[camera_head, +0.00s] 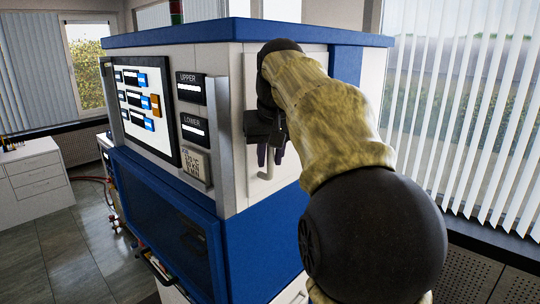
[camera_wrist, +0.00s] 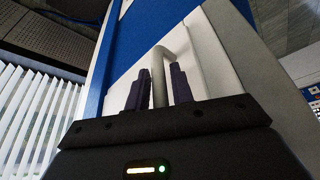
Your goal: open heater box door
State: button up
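The heater box appears to be the large white and blue machine (camera_head: 225,60) in the middle of the head view. Its right side has a pale door panel (camera_head: 312,66), with a slim vertical bar handle (camera_head: 269,168). The handle (camera_wrist: 158,72) also shows in the wrist view as a bent pale bar. My gripper (camera_head: 270,155) is at this handle, and its two dark fingers (camera_wrist: 160,80) stand on either side of the bar. The gaps are narrow, and I cannot tell if the fingers press on it. My arm hides much of the panel. The panel looks closed.
A control screen (camera_head: 142,103) and UPPER and LOWER displays (camera_head: 191,108) are on the machine's left face, above a blue glazed front (camera_head: 165,215). Window blinds (camera_head: 470,110) stand close at the right. Open floor (camera_head: 60,255) lies at the left, before a white cabinet (camera_head: 30,185).

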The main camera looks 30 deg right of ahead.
jog(key=shift+f, duration=0.1)
grip_shut()
dwell(0.4)
